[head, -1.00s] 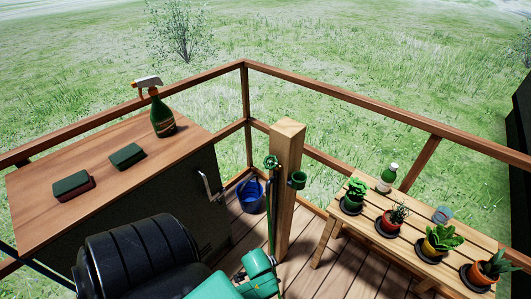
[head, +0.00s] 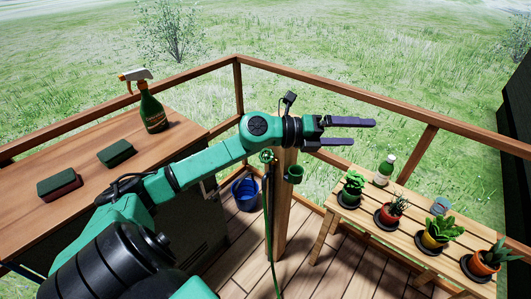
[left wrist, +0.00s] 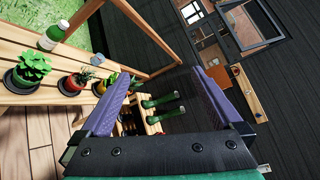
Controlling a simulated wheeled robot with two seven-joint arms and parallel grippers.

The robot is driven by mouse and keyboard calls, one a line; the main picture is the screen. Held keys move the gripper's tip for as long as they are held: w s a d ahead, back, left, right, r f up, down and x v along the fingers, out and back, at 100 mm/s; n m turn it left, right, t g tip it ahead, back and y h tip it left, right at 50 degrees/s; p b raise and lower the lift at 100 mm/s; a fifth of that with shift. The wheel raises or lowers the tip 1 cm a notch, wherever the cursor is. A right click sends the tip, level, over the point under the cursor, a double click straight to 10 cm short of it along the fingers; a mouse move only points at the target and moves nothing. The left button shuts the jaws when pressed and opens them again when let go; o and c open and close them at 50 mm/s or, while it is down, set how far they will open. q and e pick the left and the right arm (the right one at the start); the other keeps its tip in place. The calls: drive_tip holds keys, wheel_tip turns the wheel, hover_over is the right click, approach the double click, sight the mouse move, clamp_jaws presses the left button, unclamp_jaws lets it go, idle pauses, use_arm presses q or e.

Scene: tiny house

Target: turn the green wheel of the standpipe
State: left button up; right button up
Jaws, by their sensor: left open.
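The green wheel (head: 267,156) is small and sits at the top of the standpipe, on the left side of a wooden post (head: 283,215). A thin green hose or pipe (head: 270,230) runs down below it. My left arm reaches across just above the wheel and hides the top of the post. My left gripper (head: 363,132) is open and empty, to the right of the wheel and apart from it, with its fingers pointing right. In the left wrist view the gripper (left wrist: 163,75) also shows spread and empty; the wheel does not show there. My right gripper is not in view.
A green cup-like fitting (head: 294,174) is on the post's right side. A slatted bench (head: 343,213) holds potted plants and a bottle (head: 384,170). A cabinet (head: 84,158) at left bears a spray bottle (head: 152,112) and sponges. A blue bucket (head: 245,194) stands behind; a wooden railing (head: 330,96) encloses the deck.

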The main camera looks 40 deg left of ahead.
use_arm(q)
drive_tip(key=s+a+f+m+g+y, duration=0.1)
drive_tip(key=a+f+m+g+y, duration=0.2)
drive_tip(key=a+f+m+g, duration=0.15)
drive_tip(key=n+g+y, duration=0.2)
drive_tip(key=g+y, duration=0.1)
drive_tip(key=y, duration=0.6)
approach(266, 154)
drive_tip(key=shift+m, duration=0.25)
drive_tip(key=p+x, duration=0.2)
drive_tip(key=x, duration=0.6)
drive_tip(key=shift+w+f+p, duration=0.15)
drive_tip(key=shift+f+p, duration=0.15)
drive_tip(key=c, duration=1.4)
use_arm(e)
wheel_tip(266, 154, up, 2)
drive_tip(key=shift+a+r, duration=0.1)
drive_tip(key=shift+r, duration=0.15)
